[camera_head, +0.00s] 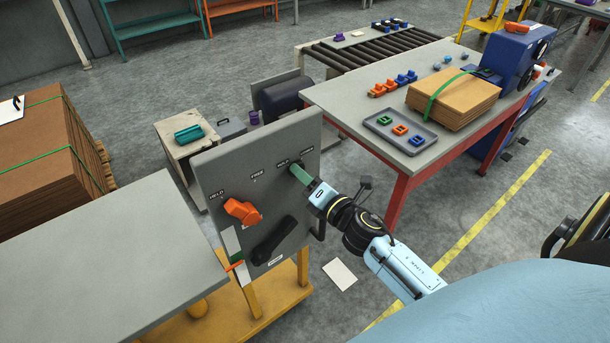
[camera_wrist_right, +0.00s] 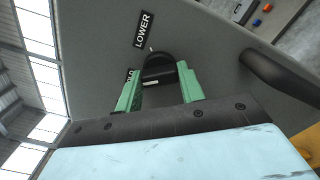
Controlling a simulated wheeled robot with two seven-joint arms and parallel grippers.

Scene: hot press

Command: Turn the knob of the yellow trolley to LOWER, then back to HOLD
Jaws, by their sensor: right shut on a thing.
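The yellow trolley (camera_head: 262,302) stands in the middle of the head view, with an upright grey panel (camera_head: 215,166) on it. My right gripper (camera_head: 301,175), with green fingers, is at the panel's upper right, by the HOLD and LOWER labels. In the right wrist view the black knob (camera_wrist_right: 158,68) sits between the fingers, and the gripper is shut on it. The LOWER label (camera_wrist_right: 144,29) lies just beyond the knob; the HOLD label (camera_wrist_right: 131,75) is partly hidden by a finger. A small pale mark shows at the knob's LOWER side; its exact setting is unclear. My left gripper is out of view.
The panel also carries an orange handle (camera_head: 243,211) and a black lever (camera_head: 273,241). A grey table (camera_head: 110,250) is close on the left. A red-legged table (camera_head: 350,104) with a tray (camera_head: 399,151) and cardboard (camera_head: 462,101) stands behind right.

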